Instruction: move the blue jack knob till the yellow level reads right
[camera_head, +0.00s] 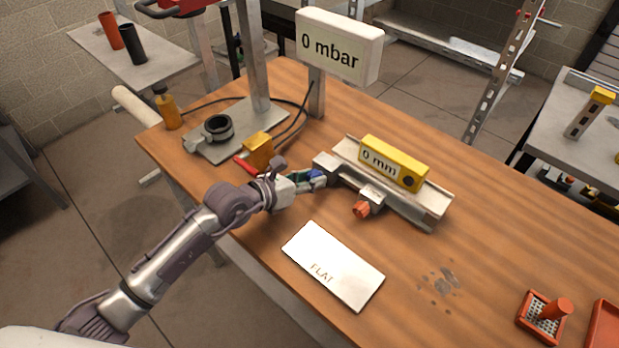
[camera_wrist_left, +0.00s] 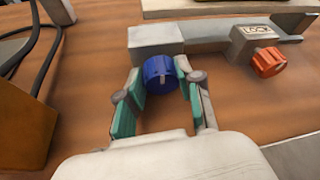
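The yellow level (camera_head: 393,163) lies on a grey metal stage (camera_head: 431,205) and its display reads "0 mm". The blue jack knob (camera_wrist_left: 162,77) sticks out from the grey block (camera_wrist_left: 155,39) at the stage's left end. In the head view it is mostly hidden by my left gripper (camera_head: 314,179). In the left wrist view, the left gripper's green-padded fingertips (camera_wrist_left: 160,72) sit on both sides of the knob, close against it. An orange knob (camera_wrist_left: 268,62) sits beside a "LOCK" label. A white card (camera_head: 333,264) reads "FLAT". My right gripper is not in view.
A white display (camera_head: 339,46) reading "0 mbar" stands on a post behind the stage. A grey plate (camera_head: 205,150) with a black ring, a yellow block (camera_head: 258,151) and cables lie to the left. Red trays (camera_head: 541,318) lie front right. The wooden bench (camera_head: 480,260) is mostly clear between.

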